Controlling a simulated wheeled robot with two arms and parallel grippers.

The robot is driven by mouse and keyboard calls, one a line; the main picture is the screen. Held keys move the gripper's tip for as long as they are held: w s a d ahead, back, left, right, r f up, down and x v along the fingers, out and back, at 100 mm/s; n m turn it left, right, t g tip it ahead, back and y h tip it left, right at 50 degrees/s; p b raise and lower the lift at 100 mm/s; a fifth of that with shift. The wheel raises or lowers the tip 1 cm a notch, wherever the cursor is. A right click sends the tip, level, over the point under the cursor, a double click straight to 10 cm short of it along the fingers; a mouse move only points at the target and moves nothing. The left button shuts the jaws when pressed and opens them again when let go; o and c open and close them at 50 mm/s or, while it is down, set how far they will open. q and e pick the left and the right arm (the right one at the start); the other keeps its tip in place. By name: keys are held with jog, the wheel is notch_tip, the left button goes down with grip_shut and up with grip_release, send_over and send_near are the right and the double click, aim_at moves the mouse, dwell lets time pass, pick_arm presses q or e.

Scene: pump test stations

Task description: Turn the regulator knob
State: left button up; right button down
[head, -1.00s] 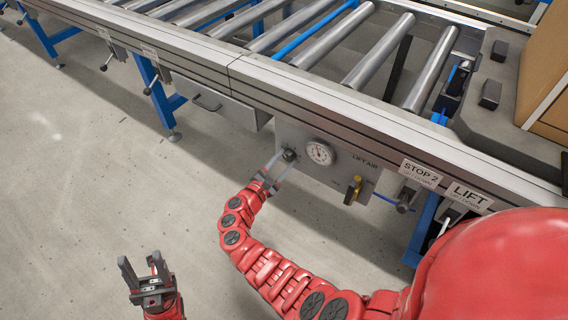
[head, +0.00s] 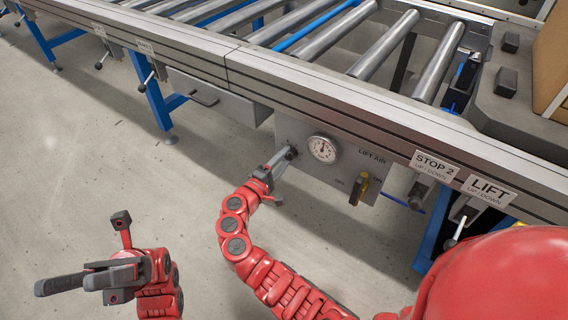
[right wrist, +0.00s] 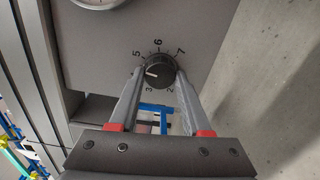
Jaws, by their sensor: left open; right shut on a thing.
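The regulator knob (right wrist: 157,73) is a dark round knob with a white pointer line, on a grey panel with a printed number scale. In the right wrist view the pointer lies toward the left, between the 3 and the 5. My right gripper (right wrist: 154,80) is shut on the knob, one finger on each side. In the head view the right gripper (head: 281,160) reaches the panel (head: 325,176) left of the gauge (head: 322,149), and the knob is partly hidden there. My left gripper (head: 88,250) is open and empty at the lower left, over the floor.
A roller conveyor (head: 300,85) runs above the panel. A yellow-handled valve (head: 358,188) sits right of the gauge. Levers labelled STOP 2 (head: 435,165) and LIFT (head: 489,189) are further right. A cardboard box (head: 552,70) stands at the upper right. The floor at left is clear.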

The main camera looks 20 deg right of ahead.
jog(key=shift+f+m+b, duration=0.2)
jog(key=shift+m+b, duration=0.3)
jog(key=shift+m, duration=0.1)
jog(key=shift+r+m+b, duration=0.15)
jog(key=shift+m+b, duration=0.55)
jog(key=shift+m, duration=0.1)
pick_arm(q)
jog(key=s+a+r+m+t+y, duration=0.1)
jog(key=s+a+m+t+y, duration=0.7)
jog(key=s+t+y, duration=0.2)
jog(key=shift+s+a+t, duration=0.2)
jog(key=shift+s+t, duration=0.25)
jog(key=shift+t, duration=0.75)
jog(key=shift+r, duration=0.1)
pick_arm(e)
jog(key=shift+c, duration=1.8)
grip_release()
